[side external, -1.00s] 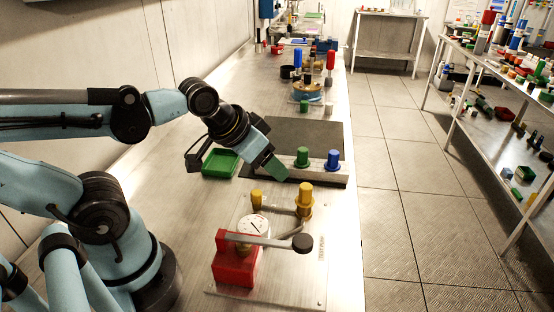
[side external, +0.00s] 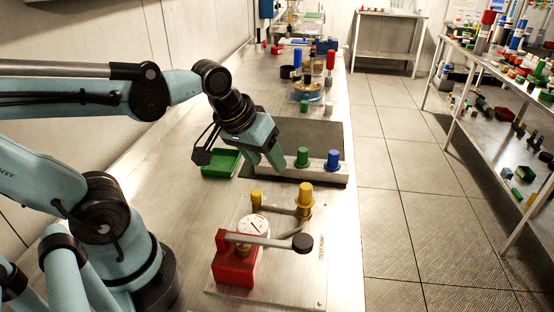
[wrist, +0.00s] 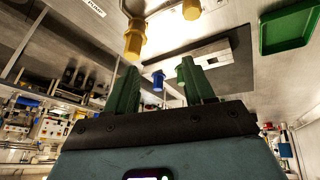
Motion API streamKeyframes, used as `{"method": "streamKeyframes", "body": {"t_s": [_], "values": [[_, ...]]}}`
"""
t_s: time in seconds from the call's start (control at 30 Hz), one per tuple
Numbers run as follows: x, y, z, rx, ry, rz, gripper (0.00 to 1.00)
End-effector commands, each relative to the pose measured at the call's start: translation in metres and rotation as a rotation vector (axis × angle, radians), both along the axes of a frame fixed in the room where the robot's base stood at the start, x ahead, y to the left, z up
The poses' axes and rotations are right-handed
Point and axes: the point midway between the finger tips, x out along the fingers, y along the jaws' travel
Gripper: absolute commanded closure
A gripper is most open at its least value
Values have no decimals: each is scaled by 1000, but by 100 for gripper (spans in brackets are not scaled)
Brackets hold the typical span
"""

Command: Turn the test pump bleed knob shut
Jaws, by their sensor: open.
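The test pump stands on a metal base plate (side external: 292,277) at the front of the bench, with a red body (side external: 236,262), a round gauge (side external: 253,228) and a black-tipped lever (side external: 270,240). Two yellow knobs sit behind the gauge: a smaller one (side external: 257,201) and a larger, taller one (side external: 305,199). I cannot tell which is the bleed knob. In the wrist view the larger knob (wrist: 135,40) and smaller knob (wrist: 191,9) lie beyond the fingertips. My gripper (side external: 268,166) is open and empty, behind and above the pump, apart from both knobs; its green fingers show in the wrist view (wrist: 160,65).
A metal block with a green post (side external: 303,157) and a blue post (side external: 333,160) stands close right of my gripper. A green tray (side external: 221,163) lies to its left. More coloured fittings stand farther back. Open bench lies left of the pump.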

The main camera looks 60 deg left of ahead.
Motion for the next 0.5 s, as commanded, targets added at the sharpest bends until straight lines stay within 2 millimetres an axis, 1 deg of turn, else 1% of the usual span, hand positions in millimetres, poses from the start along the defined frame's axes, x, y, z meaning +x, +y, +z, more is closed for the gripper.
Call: {"method": "streamKeyframes", "body": {"t_s": [0.03,0.1,0.3,0.4,0.5], "values": [[2,5,3,-49,48,115,47],[2,10,5,-116,118,288,47],[2,24,11,-245,289,770,47],[1,29,13,-274,347,959,47],[1,32,15,-287,382,1086,47]]}}
